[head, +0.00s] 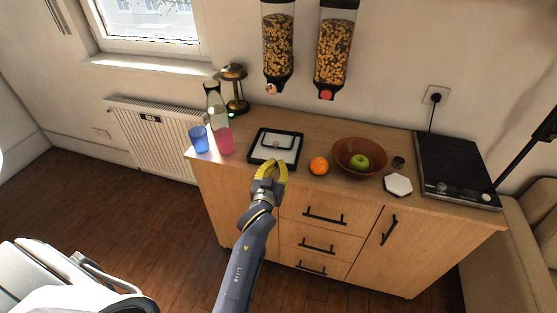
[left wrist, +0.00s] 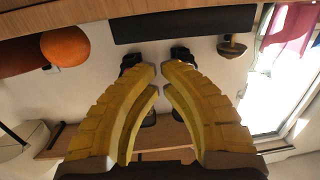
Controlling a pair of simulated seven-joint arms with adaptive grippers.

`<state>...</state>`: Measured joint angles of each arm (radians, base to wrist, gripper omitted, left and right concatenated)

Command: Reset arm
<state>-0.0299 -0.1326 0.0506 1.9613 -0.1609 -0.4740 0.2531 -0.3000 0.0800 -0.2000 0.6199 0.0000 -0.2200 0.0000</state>
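My left gripper (head: 270,162) has yellow curved fingers and is over the front edge of the wooden counter (head: 310,184), just in front of the black-framed tray (head: 254,160). In the left wrist view, the fingertips (left wrist: 160,68) curve in and almost meet, with nothing held between them. The gripper looks shut and empty. My left arm reaches up from the bottom of the head view. My right gripper is in neither view.
An orange (head: 319,166), a brown bowl (head: 345,147) with a green apple (head: 358,163), a white hexagonal piece (head: 398,185) and a hotplate (head: 455,165) are to the right. A pink cup (head: 224,141), a blue cup (head: 198,139) and a bottle (head: 214,108) stand left. Two cereal dispensers (head: 278,45) hang above.

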